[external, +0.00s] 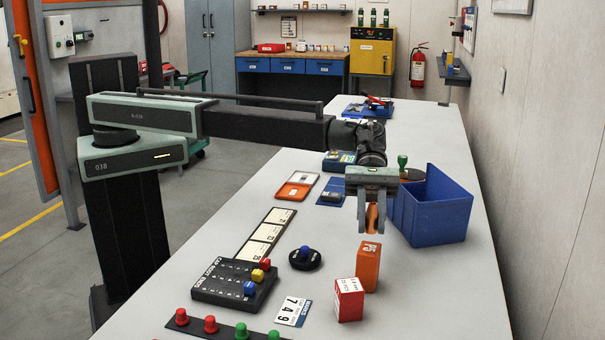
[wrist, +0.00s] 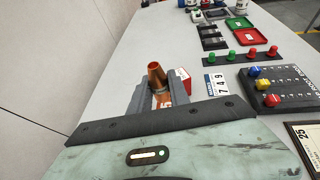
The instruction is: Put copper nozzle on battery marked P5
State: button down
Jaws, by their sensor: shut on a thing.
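My gripper (external: 372,222) points down over the table and is shut on the copper nozzle (external: 371,217), which shows between the fingers. In the wrist view the nozzle (wrist: 157,75) is a copper cone with an open end. An orange battery (external: 367,268) stands upright on the table below the gripper in the external view. The nozzle is close above its top, and a small gap seems to show between them.
A red and white box (external: 349,300) stands just in front of the battery. A blue bin (external: 440,212) is behind right.

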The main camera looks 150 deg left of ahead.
aim_at(370, 248)
notch_tip(370, 248, down, 4)
jog(key=b, duration=0.3)
jog(key=shift+w+b, duration=0.1)
jog(key=shift+b, duration=0.2)
jog(key=shift+r, duration=0.25)
jog(key=shift+f, duration=0.1)
jog(key=c, duration=1.6)
grip_release()
jog(key=shift+f, duration=0.1)
jog(key=shift+c, duration=0.2)
jog(key=o, duration=0.4)
